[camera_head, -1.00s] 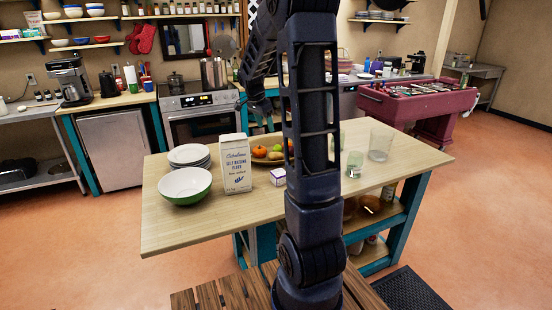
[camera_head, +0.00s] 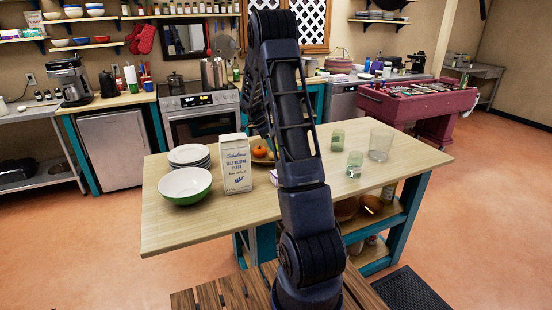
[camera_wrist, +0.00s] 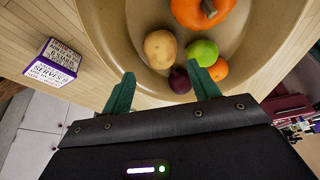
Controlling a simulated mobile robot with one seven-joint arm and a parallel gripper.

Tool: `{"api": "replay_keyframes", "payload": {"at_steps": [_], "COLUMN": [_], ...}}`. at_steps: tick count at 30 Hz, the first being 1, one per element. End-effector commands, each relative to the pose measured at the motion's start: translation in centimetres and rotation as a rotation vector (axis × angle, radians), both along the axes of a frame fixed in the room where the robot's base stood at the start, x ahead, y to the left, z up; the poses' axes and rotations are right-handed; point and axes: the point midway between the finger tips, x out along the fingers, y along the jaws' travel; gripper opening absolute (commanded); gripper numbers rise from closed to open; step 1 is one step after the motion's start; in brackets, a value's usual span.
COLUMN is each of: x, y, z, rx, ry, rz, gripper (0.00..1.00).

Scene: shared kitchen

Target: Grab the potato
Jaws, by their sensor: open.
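The potato (camera_wrist: 160,48) is tan and oval. In the wrist view it lies in a wide tan bowl (camera_wrist: 110,30), beside a green lime (camera_wrist: 202,52) and above a dark purple round item (camera_wrist: 180,80). My gripper (camera_wrist: 163,85) is open, with two green fingers apart. Its fingertips show below the potato in the picture, near the purple item, and nothing is held. In the head view my arm hides the potato and most of the bowl (camera_head: 256,156); the gripper itself does not show there.
An orange pumpkin-like item (camera_wrist: 200,10) and an orange fruit (camera_wrist: 218,69) share the bowl. A small white and purple box (camera_wrist: 55,62) stands beside it. On the table (camera_head: 230,215) are a flour carton (camera_head: 235,165), a green bowl (camera_head: 185,186), plates (camera_head: 189,155) and glasses (camera_head: 380,143).

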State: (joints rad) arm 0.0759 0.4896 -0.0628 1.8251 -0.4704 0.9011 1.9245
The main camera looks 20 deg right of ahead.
Motion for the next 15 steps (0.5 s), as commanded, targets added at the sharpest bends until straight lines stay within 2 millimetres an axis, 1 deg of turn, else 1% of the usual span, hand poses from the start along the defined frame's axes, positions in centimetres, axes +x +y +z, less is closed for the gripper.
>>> {"api": "replay_keyframes", "payload": {"at_steps": [1, 3, 11, 15], "x": [-0.1, -0.2, -0.2, -0.2], "y": [-0.3, -0.7, -1.3, -2.0], "z": [-0.8, -1.7, -3.2, -4.8], "rx": [0.0, 0.001, 0.0, 0.002], "ry": [0.004, 0.003, 0.003, 0.004], "rz": [-0.001, 0.0, 0.001, -0.001], "gripper": [0.6, 0.6, 0.6, 0.6]}}
